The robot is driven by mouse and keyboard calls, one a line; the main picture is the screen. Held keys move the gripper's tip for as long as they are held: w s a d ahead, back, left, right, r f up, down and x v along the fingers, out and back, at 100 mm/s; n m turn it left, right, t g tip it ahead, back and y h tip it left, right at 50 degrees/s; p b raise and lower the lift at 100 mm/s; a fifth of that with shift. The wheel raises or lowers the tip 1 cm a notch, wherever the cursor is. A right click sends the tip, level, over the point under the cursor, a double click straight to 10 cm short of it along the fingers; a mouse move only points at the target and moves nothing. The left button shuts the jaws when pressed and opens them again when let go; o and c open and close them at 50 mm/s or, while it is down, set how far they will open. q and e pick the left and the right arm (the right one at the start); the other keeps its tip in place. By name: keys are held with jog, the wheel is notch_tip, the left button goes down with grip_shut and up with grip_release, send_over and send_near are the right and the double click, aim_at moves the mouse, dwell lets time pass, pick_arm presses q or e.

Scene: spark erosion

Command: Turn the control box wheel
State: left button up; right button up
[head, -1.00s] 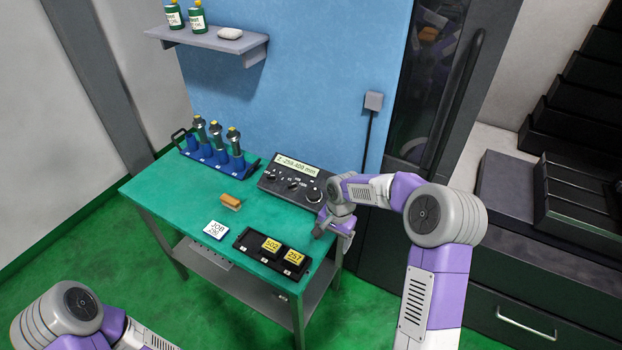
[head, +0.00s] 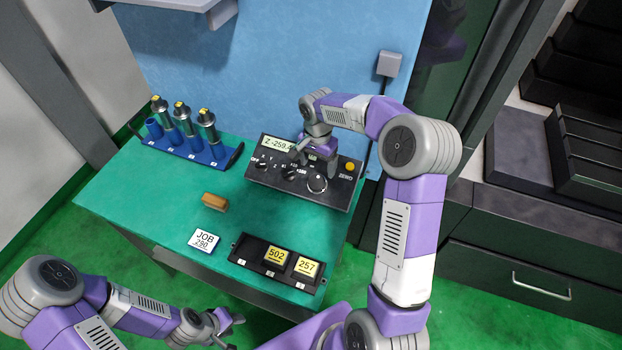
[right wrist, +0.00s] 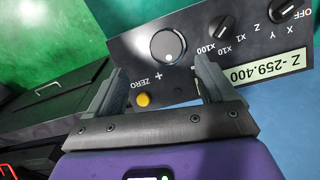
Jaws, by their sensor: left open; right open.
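The black control box (head: 336,192) stands on the back right of the green table. Its display (head: 278,144) reads Z -259.400 in the right wrist view. Its round wheel (head: 317,183) also shows in the right wrist view (right wrist: 168,46), beside the yellow ZERO button (right wrist: 143,99) and two selector knobs. My right gripper (head: 316,160) is over the box, just behind the wheel. In the right wrist view its open fingers (right wrist: 160,82) are spread wide on either side, short of the wheel, with nothing between them gripped. My left gripper (head: 226,322) is open and empty in front of the table.
On the green table (head: 130,200) are a blue rack (head: 225,160) of several cylindrical tools, a brown block (head: 215,202), a JOB 290 card (head: 204,240) and a black tray (head: 245,252) with yellow-labelled 502 and 257 pieces. A shelf (head: 190,8) hangs above.

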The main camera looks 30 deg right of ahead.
aim_at(316, 182)
jog(key=shift+w+f+b, duration=0.25)
jog(key=shift+w+f, duration=0.1)
jog(key=shift+f, duration=0.25)
jog(key=shift+w+f+b, duration=0.2)
jog(key=shift+w+f, duration=0.1)
jog(key=shift+f, duration=0.55)
pick_arm(q)
jog(key=shift+w+f, duration=0.3)
jog(key=shift+f, duration=0.25)
jog(key=shift+w+f, duration=0.25)
jog(key=shift+f, duration=0.3)
pick_arm(e)
notch_tip(316, 182, down, 6)
jog(key=shift+s+f, duration=0.15)
jog(key=shift+f, duration=0.1)
jog(key=shift+c, duration=0.2)
jog(key=c, duration=0.9)
jog(key=shift+f+n, duration=0.1)
jog(key=shift+n, duration=0.2)
